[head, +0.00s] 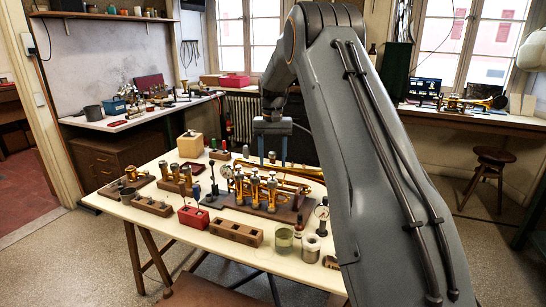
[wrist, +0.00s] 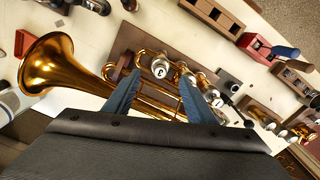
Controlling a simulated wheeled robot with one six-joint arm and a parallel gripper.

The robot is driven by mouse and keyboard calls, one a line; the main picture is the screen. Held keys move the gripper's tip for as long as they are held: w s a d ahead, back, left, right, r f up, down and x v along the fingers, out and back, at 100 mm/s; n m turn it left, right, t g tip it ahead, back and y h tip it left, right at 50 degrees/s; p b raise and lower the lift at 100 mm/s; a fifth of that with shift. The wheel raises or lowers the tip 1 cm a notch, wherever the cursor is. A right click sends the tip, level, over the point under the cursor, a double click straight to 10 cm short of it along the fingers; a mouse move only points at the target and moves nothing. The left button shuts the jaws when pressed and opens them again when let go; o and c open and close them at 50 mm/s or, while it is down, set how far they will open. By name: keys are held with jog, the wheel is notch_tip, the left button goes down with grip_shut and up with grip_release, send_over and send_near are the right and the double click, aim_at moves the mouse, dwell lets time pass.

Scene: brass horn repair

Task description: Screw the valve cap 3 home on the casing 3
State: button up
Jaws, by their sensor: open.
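The brass horn (head: 300,182) lies on a dark wooden cradle (head: 283,214) on the table; its bell (wrist: 50,68) shows in the wrist view. Its valve casings stand upright in a row with silvery caps on top. The cap nearest the bell (wrist: 160,69) bears a small mark, perhaps a 3; two more caps (wrist: 189,80) (wrist: 213,97) follow. I cannot tell how far the marked cap is screwed down. My gripper (head: 272,161) points down above the horn, open and empty. In the wrist view its blue fingers (wrist: 159,78) stand either side of the marked cap, apparently above it.
Wooden blocks (head: 238,232), a red box (head: 193,217), a glass jar (head: 284,238) and a metal tin (head: 310,247) stand along the table's front. The bare tabletop (head: 150,222) shows at the front left.

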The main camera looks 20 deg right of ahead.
aim_at(273, 173)
jog(key=n+p, duration=0.1)
jog(key=n, duration=0.5)
jog(key=shift+n, duration=0.4)
jog(key=n, duration=0.5)
jog(key=shift+s+f+n+p, duration=0.1)
jog(key=shift+n+p, duration=0.3)
jog(key=shift+f+p, duration=1.15)
jog(key=shift+f, duration=2.7)
jog(key=c, duration=1.2)
jog(key=shift+m, duration=0.8)
jog(key=shift+c, duration=0.2)
jog(key=o, duration=1.2)
jog(key=shift+o, duration=0.2)
